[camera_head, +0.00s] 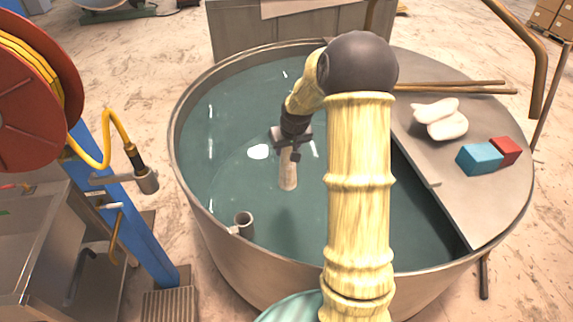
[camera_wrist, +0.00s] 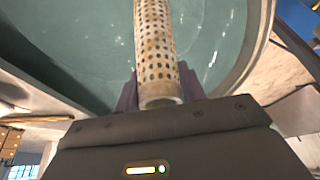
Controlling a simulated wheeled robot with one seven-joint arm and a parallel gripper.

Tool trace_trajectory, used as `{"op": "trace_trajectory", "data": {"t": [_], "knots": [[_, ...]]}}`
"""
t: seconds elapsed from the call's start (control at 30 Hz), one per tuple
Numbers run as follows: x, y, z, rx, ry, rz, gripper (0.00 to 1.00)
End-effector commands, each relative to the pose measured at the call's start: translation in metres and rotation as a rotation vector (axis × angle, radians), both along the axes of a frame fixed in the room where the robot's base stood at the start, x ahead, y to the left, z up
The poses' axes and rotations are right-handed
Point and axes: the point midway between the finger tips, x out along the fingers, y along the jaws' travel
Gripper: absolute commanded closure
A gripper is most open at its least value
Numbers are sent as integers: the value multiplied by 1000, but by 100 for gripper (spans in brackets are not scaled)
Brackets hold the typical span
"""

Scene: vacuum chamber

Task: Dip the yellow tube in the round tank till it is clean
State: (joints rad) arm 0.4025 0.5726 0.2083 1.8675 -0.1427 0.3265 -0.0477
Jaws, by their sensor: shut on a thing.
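The round tank (camera_head: 180,150) is a wide metal vat filled with blue-green water (camera_head: 225,110). My gripper (camera_head: 290,145) is over the tank's water and shut on a tube (camera_head: 288,176), which points down towards the water. In the wrist view the tube (camera_wrist: 157,45) is pale tan, with rows of dark holes and brownish stains, between the two fingers of my gripper (camera_wrist: 160,88). I cannot tell whether its lower end is under the surface. My arm hides part of the tank's right side.
A metal shelf covers the tank's right side, with a white lumpy object (camera_head: 440,119), a blue block (camera_head: 479,158), a red block (camera_head: 506,150) and rods (camera_head: 450,88). A small open pipe (camera_head: 244,221) stands at the near rim. A red hose reel (camera_head: 35,100) is at left.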

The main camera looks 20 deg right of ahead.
Motion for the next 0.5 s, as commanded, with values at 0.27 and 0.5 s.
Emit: {"op": "trace_trajectory", "data": {"t": [0.27,0.5], "knots": [[1,3,-44,0,-1,5,94],[1,5,-42,0,0,9,94]]}}
